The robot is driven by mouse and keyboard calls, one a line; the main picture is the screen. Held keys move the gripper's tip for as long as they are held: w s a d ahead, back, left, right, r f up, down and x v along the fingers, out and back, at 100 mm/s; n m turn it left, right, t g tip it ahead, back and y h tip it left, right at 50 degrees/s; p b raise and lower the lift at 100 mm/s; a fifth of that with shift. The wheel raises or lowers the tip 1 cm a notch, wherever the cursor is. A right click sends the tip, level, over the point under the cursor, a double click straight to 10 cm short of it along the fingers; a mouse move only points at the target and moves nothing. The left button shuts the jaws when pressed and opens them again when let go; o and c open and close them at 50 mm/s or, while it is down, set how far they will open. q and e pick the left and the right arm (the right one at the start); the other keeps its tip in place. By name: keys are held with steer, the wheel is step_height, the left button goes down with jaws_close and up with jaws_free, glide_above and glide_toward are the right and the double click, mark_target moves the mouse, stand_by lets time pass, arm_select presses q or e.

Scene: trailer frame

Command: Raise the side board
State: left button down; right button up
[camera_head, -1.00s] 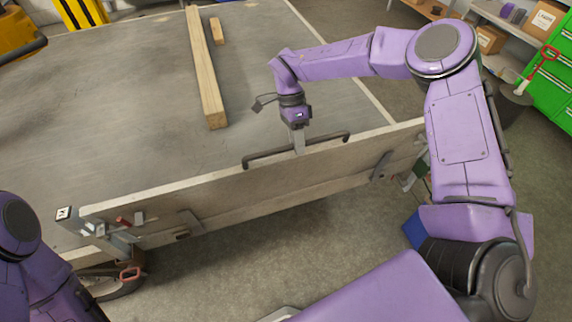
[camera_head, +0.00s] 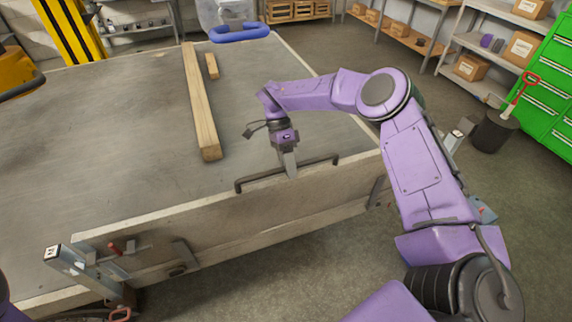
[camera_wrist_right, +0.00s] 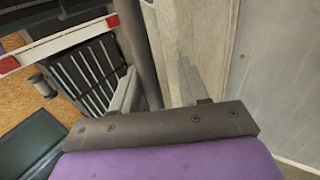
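The side board (camera_head: 220,217) is a long, pale, worn panel standing roughly upright along the near edge of the trailer bed. A dark bar handle (camera_head: 319,163) runs along its top edge. My right gripper (camera_head: 289,168) is at the middle of this handle, pointing down. In the right wrist view its fingers (camera_wrist_right: 157,85) are spread, with the handle bar (camera_wrist_right: 143,50) and the board's edge (camera_wrist_right: 170,40) between them. A gap shows beside the right finger. My left gripper is out of view; only a bit of that arm shows at bottom left.
A metal corner post (camera_head: 85,268) with a red-handled latch (camera_head: 115,248) stands at the board's left end. A long timber (camera_head: 202,110) and a short one (camera_head: 212,66) lie on the bed (camera_head: 110,130). A green drawer cabinet (camera_head: 545,95) and shelving are at right.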

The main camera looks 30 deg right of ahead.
steer(key=shift+w+d+f, duration=0.1)
steer(key=shift+w+f, duration=0.05)
steer(key=shift+w, duration=0.05)
steer(key=v, duration=1)
steer(key=shift+w+r, duration=0.2)
steer(key=shift+r, duration=0.15)
